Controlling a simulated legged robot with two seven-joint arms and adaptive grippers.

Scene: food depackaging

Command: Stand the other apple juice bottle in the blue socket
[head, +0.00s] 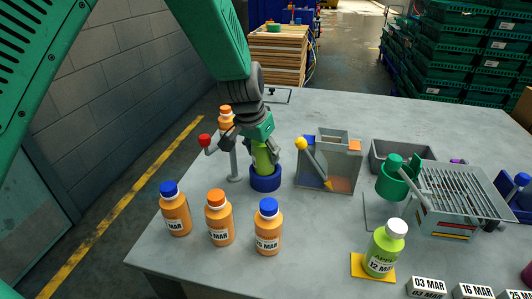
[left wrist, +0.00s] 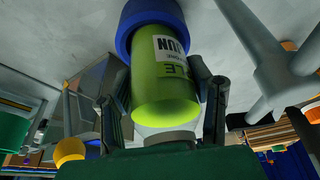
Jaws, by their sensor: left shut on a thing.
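My left gripper (head: 262,143) points down over the blue socket (head: 265,181), its fingers shut on a green apple juice bottle (head: 263,160). In the left wrist view the fingers of my left gripper (left wrist: 163,95) flank the green bottle (left wrist: 165,85). The bottle's far end meets the blue socket (left wrist: 150,18) and looks inside its rim. How deep it sits is hidden. Another apple juice bottle (head: 383,250), green with a white cap and a 12 MAR label, stands upright on a yellow square (head: 357,266). My right gripper is not in view.
Orange bottles with blue or orange caps stand at the front left, one of them (head: 218,218) orange-capped. A post with a red ball (head: 204,140) is left of the socket. A grey box with a yellow-knobbed lever (head: 328,162) and a slatted rack (head: 465,190) stand to the right.

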